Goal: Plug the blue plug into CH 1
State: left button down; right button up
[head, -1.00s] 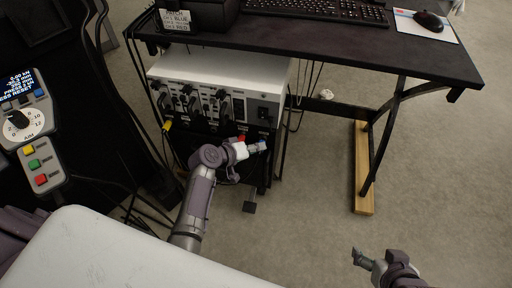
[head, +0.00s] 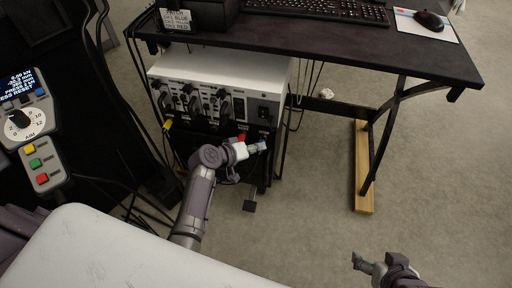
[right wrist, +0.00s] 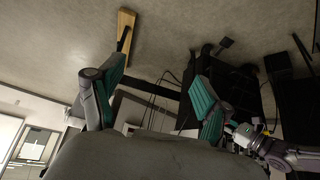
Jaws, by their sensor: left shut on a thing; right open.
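My left gripper (head: 256,147) is shut on the blue plug (head: 262,143), of which only a small blue part shows. It holds the plug in front of the lower right part of the white-topped amplifier box (head: 225,72). The box front carries several dark sockets and connectors; I cannot read which one is CH 1. My left gripper also shows in the right wrist view (right wrist: 245,134). My right gripper (head: 362,264) is open and empty, low at the right, far from the box; its fingers spread in the right wrist view (right wrist: 155,100).
A red plug (head: 241,137) is just left of the blue one, and a yellow plug (head: 167,126) hangs at the box's left. A label card (head: 176,19) lists colours. The desk (head: 330,40) overhangs the box. Dark cables hang around it.

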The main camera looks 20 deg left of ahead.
pick_arm(q)
jog(key=shift+s, duration=0.15)
pick_arm(e)
jog(key=shift+s+d, duration=0.1)
jog(key=shift+s, duration=0.05)
pick_arm(q)
jog(key=shift+s+d+p, duration=0.1)
jog(key=shift+s+p, duration=0.45)
jog(key=shift+s, duration=0.5)
jog(key=shift+s+d+p, duration=0.15)
jog(key=shift+s+p, duration=0.35)
jog(key=shift+s, duration=0.4)
pick_arm(e)
jog(key=s+g, duration=0.1)
jog(key=s, duration=0.1)
jog(key=s+d+g, duration=0.1)
jog(key=s+g, duration=0.1)
jog(key=s, duration=0.1)
jog(key=shift+d+f+h, duration=0.15)
jog(key=shift+d+h, duration=0.05)
jog(key=shift+h, duration=0.2)
jog(key=shift+w, duration=0.1)
